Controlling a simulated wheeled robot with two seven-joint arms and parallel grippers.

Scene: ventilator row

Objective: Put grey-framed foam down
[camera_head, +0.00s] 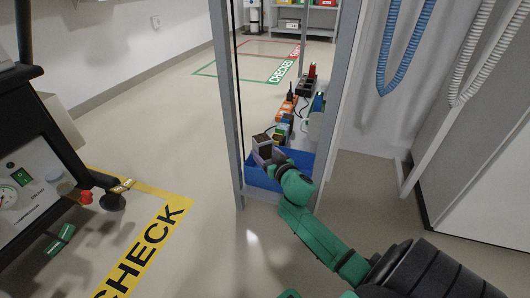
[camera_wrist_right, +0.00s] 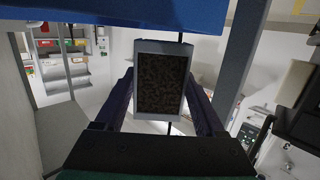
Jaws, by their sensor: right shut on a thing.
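The grey-framed foam (camera_head: 264,141) is a small block with a dark speckled face inside a grey frame. My right gripper (camera_head: 270,156) is shut on it and holds it at the near end of a shelf, over or beside a blue surface (camera_head: 262,180). In the right wrist view the foam (camera_wrist_right: 161,83) is upright between the two dark fingers of the gripper (camera_wrist_right: 162,98). A blue surface (camera_wrist_right: 120,14) crosses the top of that view. I cannot tell whether the foam touches anything.
Grey rack posts (camera_head: 226,100) stand on both sides of the shelf. Orange and dark devices (camera_head: 286,108) line the shelf behind the foam. A ventilator cart (camera_head: 35,180) stands at the left. Blue and white hoses (camera_head: 408,50) hang at the right. Open floor lies left of the rack.

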